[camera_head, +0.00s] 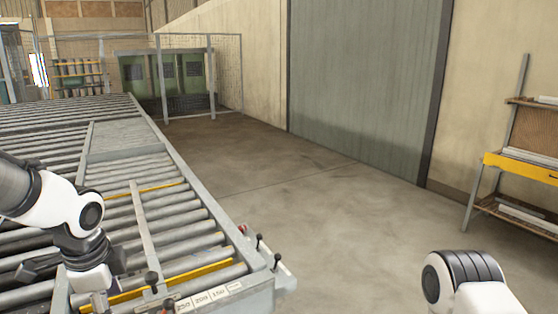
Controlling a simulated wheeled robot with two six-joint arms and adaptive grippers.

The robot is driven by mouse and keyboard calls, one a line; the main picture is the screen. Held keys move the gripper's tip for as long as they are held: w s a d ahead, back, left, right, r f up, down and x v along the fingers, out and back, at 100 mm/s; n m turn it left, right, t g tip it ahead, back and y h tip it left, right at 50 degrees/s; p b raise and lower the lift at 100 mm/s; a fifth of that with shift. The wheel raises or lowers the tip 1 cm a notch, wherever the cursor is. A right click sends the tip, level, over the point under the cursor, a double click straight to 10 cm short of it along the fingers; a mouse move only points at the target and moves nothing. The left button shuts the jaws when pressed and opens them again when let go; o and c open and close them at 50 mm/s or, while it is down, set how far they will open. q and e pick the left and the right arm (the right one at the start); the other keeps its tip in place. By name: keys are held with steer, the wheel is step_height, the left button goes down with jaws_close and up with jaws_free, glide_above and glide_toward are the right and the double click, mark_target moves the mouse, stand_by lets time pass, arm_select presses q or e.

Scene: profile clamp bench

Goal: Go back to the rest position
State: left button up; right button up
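My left arm comes in from the left over the roller bench (190,215). Its white and black wrist points down near the bench's front edge. My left gripper (97,301) shows only in part at the lower edge of the picture, and its fingers cannot be made out clearly. I cannot tell whether it holds anything. A white and black part of my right arm shows at the lower right, over the floor. My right gripper is out of view.
The bench has a scale strip (208,299) and black-knobbed clamps (259,242) at its front corner. A shelf rack (515,165) stands at the far right. Green cabinets (165,75) stand behind a mesh fence. The floor (310,210) between bench and rack is clear.

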arm_select(q)
step_height(320, 180, down, 11)
steer(key=g+b, duration=0.2)
steer(key=s+d+f+n+g+b, duration=0.1)
steer(key=s+d+f+n+b, duration=0.15)
steer(key=s+f, duration=0.8)
steer(key=s+d+f+n+g+h+b, duration=0.1)
steer(key=s+f+n+g+b, duration=0.2)
steer(key=s+f, duration=0.75)
steer(key=s+d+f+n+b, duration=0.2)
steer(key=s+f+n, duration=0.3)
steer(key=f, duration=1.1)
steer(key=w+n+t, duration=0.1)
steer(key=w, duration=0.1)
steer(key=w+n+t, duration=0.1)
steer(key=w+a+n+t, duration=0.1)
steer(key=w+n+t, duration=0.1)
steer(key=shift+w+f, duration=0.15)
steer(key=shift+w, duration=0.2)
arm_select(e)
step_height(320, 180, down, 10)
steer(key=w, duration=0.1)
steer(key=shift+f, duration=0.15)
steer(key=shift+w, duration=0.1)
